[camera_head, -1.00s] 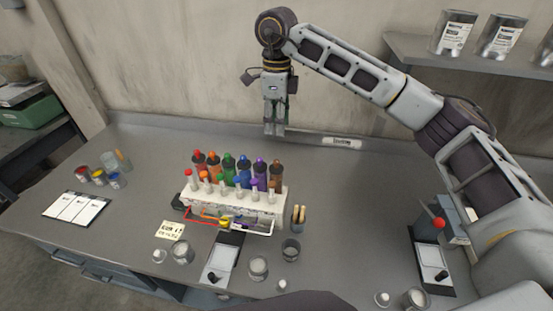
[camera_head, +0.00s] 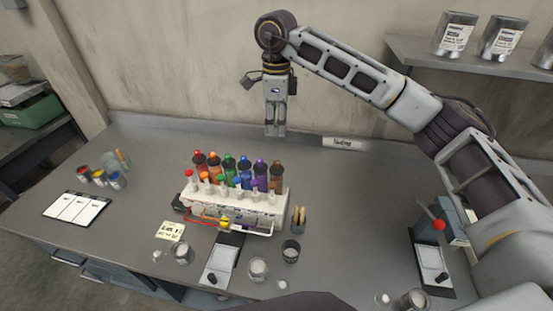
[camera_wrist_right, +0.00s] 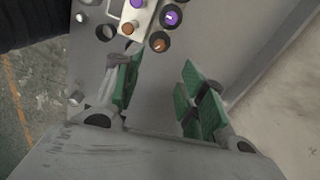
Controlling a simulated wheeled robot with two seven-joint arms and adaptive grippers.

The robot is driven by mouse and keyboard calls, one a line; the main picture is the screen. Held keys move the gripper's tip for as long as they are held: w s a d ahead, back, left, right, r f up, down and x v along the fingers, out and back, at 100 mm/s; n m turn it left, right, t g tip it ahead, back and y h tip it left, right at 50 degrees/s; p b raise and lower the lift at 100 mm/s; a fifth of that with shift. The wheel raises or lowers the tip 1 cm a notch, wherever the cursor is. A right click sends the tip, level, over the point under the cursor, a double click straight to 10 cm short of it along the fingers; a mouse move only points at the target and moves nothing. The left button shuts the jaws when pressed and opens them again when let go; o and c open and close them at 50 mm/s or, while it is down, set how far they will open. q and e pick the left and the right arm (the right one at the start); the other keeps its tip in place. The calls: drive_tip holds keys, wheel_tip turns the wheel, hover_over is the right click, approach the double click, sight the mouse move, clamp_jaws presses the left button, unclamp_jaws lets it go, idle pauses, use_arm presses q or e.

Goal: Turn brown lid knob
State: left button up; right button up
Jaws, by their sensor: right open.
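A white rack (camera_head: 236,213) on the table holds a back row of dark bottles with coloured lids, running from red at left to brown at right. The brown-lidded bottle (camera_head: 277,170) stands at the right end; a smaller brown knob (camera_head: 272,185) is in front of it. In the right wrist view, two brown round tops show, one on a dark bottle (camera_wrist_right: 159,41) and one on the rack (camera_wrist_right: 127,29), beyond the fingertips. My right gripper (camera_head: 276,131) hangs fingers-down behind the rack, apart from the bottles. Its green-padded fingers (camera_wrist_right: 160,95) are open and empty. My left gripper is out of view.
Glass jars (camera_head: 258,268) and a grey-white device (camera_head: 222,261) stand before the rack. A cup with wooden sticks (camera_head: 299,220) is at its right. Small paint pots (camera_head: 99,177) and a white chart (camera_head: 76,206) lie left. The table behind the rack is mostly clear.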

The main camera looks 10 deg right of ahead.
sight(277, 162)
drive_tip(key=shift+f+p, duration=1.7)
drive_tip(key=shift+f, duration=5.05)
clamp_jaws()
